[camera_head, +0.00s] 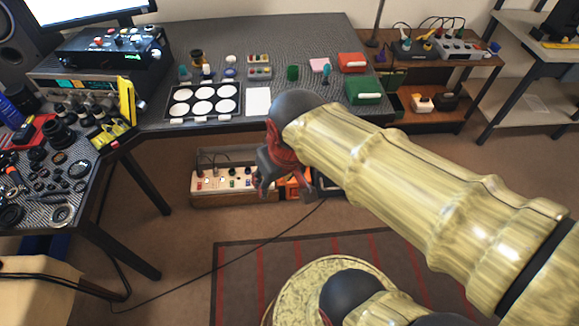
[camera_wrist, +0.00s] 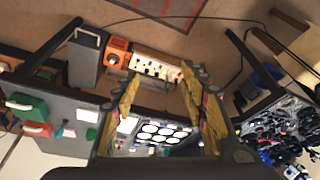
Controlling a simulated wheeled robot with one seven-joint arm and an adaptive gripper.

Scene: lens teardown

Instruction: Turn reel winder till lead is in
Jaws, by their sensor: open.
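An orange unit with a dark round part (camera_wrist: 117,52), which may be the reel winder, sits low under the desk in the wrist view. In the head view its orange side (camera_head: 293,187) shows partly behind my gripper (camera_head: 285,188). A thin black lead (camera_head: 185,285) runs from that area across the floor to the left. I cannot tell where its end is. My gripper is open and empty, in front of the desk's near edge. In the wrist view its two yellow-sided fingers (camera_wrist: 160,80) stand wide apart, with nothing between them touching. Any crank is too small to make out.
The desk (camera_head: 290,32) holds a tray of white discs (camera_head: 203,100). A left table (camera_head: 95,190) carries many lens parts.

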